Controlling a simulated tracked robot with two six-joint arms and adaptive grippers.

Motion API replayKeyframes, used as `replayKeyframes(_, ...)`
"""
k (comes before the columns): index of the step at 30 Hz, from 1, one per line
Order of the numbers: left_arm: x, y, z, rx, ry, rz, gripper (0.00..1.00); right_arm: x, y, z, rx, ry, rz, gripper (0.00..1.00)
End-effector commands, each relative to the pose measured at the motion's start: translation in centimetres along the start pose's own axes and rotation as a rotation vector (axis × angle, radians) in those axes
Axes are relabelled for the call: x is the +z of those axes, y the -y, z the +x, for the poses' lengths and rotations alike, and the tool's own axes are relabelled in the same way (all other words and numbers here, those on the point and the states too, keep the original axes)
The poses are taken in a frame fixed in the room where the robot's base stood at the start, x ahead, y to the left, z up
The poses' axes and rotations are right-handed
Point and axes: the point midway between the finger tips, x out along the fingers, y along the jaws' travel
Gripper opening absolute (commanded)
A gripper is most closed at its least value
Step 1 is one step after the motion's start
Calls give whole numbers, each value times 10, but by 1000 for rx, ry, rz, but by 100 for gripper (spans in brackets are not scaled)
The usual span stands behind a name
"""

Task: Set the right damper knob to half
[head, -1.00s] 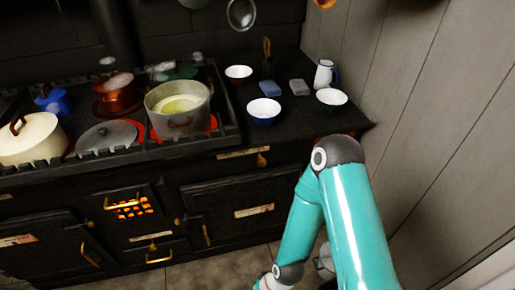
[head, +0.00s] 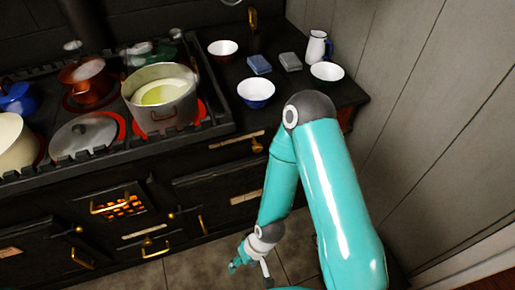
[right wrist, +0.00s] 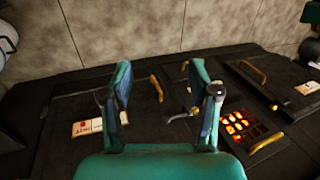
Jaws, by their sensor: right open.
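The right damper knob (head: 257,145) is a small brass knob on the dark stove front. It sits at the right end of a pale label plate (head: 237,141), below the cooktop's right part. My right gripper (head: 250,268) is low in front of the stove, below and apart from the knob. In the right wrist view its two teal fingers (right wrist: 163,92) stand wide apart with nothing held between them. I cannot make out the knob for certain in that view. My left gripper is not in view.
A large pot (head: 160,100) stands on the cooktop. The glowing firebox grate (head: 122,206) and brass door handles (head: 154,248) are on the stove front to the left. Bowls, including a blue one (head: 256,92), stand on top. A plank wall (head: 425,110) closes the right side.

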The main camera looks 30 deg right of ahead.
Motion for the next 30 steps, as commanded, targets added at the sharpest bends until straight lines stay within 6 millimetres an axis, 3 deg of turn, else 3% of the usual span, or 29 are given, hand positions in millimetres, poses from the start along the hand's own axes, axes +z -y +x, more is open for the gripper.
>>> replayKeyframes(5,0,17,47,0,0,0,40,-42,-15,16,10,-139,-34,61)
replayKeyframes(9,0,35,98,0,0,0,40,-91,-31,17,29,-323,-80,61)
replayKeyframes(15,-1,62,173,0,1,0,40,-153,-55,-5,74,-625,-146,61)
replayKeyframes(18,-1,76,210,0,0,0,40,-173,-66,-22,102,-773,-176,61)
replayKeyframes(24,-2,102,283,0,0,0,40,-190,-90,-64,171,-1067,-217,61)
replayKeyframes(30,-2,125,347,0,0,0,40,-177,-114,-106,245,-1331,-231,61)
